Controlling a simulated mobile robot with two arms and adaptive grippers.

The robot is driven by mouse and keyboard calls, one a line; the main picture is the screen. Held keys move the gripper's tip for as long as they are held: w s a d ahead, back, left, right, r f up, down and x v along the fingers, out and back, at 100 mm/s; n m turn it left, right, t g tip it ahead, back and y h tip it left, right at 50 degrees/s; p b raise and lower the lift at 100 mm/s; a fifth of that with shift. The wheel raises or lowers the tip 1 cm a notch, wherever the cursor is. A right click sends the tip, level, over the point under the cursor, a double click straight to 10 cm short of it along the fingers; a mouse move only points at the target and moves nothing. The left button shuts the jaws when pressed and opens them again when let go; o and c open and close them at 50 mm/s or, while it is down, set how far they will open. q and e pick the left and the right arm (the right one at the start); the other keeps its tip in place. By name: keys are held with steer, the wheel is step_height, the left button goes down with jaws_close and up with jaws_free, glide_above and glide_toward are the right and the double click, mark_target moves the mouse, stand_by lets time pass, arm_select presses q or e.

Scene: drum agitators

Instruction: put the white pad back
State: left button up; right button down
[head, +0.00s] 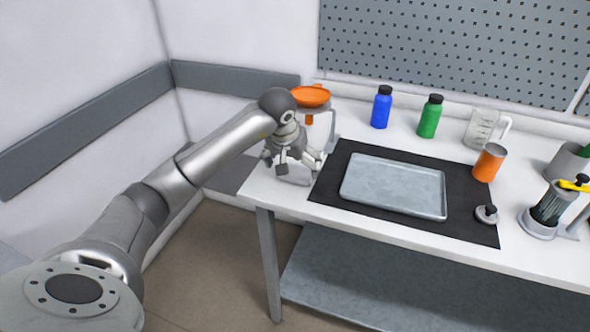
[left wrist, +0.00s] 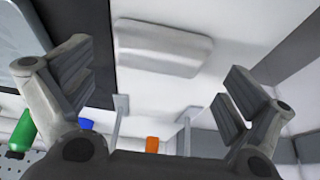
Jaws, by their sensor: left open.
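The white pad (left wrist: 163,47) is a pale, rounded rectangular block. In the left wrist view it lies flat on the white tabletop beside the black mat's edge, ahead of my open fingers and apart from them. My left gripper (head: 293,164) is open and empty over the table's left end, pointing down; its two fingers also show in the left wrist view (left wrist: 158,88). In the head view the gripper covers most of the pad. My right gripper is in neither view.
A metal tray (head: 394,187) lies on the black mat (head: 334,183) right of my gripper. An orange funnel (head: 311,96) on a stand is close behind it. Blue (head: 381,109) and green (head: 430,118) bottles, a beaker (head: 482,128) and an orange cup (head: 489,163) stand farther right.

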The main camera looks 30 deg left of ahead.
arm_select(q)
steer(key=v, duration=0.9)
steer(key=shift+b, duration=0.35)
steer(key=shift+s, duration=0.1)
